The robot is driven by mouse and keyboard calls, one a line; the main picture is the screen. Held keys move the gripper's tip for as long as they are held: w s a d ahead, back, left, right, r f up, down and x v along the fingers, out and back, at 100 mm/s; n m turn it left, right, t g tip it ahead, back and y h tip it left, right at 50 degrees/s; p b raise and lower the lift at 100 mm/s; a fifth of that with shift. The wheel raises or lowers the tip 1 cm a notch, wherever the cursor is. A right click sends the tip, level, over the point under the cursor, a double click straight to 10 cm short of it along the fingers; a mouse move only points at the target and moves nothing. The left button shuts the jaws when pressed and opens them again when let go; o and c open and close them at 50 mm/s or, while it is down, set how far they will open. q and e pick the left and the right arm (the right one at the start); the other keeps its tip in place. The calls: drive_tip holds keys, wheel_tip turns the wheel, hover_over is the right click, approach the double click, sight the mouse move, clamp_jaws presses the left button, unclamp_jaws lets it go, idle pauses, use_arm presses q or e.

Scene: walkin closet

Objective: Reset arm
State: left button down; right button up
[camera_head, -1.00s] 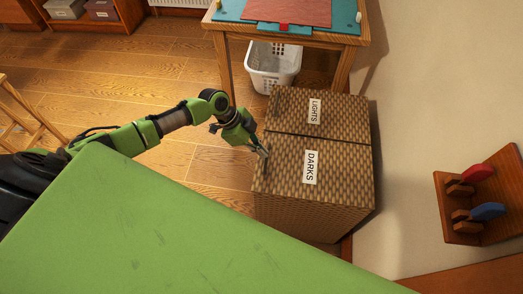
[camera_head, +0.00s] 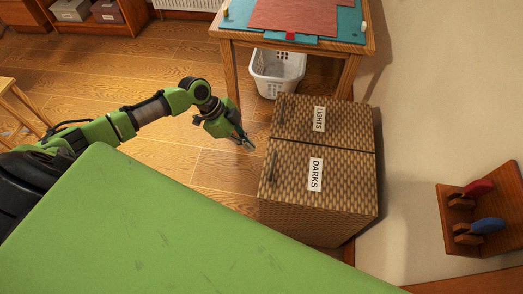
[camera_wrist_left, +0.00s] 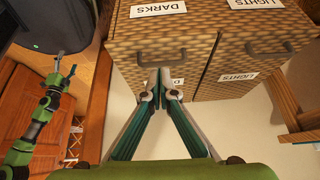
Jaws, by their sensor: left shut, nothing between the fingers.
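My left gripper (camera_head: 249,146) is shut and empty, just left of the wicker hamper and apart from it in the head view. In the left wrist view the left gripper's fingers (camera_wrist_left: 160,80) meet at the tips, in front of the hamper's handled face. The hamper (camera_head: 350,200) has two lids, labelled DARKS (camera_head: 315,175) and LIGHTS (camera_head: 319,119); both look closed. Another green arm with a gripper (camera_wrist_left: 65,66), seemingly my right, shows at the left of the wrist view; its jaws are too small to judge.
A wooden table (camera_head: 230,38) with a teal mat stands behind the hamper, and a white basket (camera_head: 276,72) is under it. A wall rack (camera_head: 480,215) is at the right. Wooden floor (camera_head: 190,60) is clear left of the hamper.

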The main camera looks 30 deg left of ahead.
use_arm(q)
drive_tip(key=s+a+f+n+t+y, duration=0.1)
drive_tip(key=s+a+f+n, duration=0.15)
drive_tip(key=f, duration=0.55)
drive_tip(key=s+a+f+n+y, duration=0.2)
drive_tip(key=s+f+n, duration=0.1)
drive_tip(key=f, duration=0.6)
drive_tip(key=s+a+f+n+t+y, duration=0.1)
drive_tip(key=s+a+f+n, duration=0.2)
drive_tip(key=f, duration=0.5)
drive_tip(key=s+d+f+n+g, duration=0.1)
drive_tip(key=s+d+f, duration=0.2)
drive_tip(key=s, duration=0.7)
drive_tip(key=s+d+f+n+g+y, duration=0.1)
drive_tip(key=s+d+f, duration=0.2)
drive_tip(key=s+f, duration=0.3)
drive_tip(key=s+d+f+n, duration=0.2)
drive_tip(key=s+d+f, duration=0.2)
drive_tip(key=s, duration=1.1)
drive_tip(key=shift+f+g+y, duration=0.4)
drive_tip(key=shift+f, duration=0.3)
drive_tip(key=shift+d, duration=0.1)
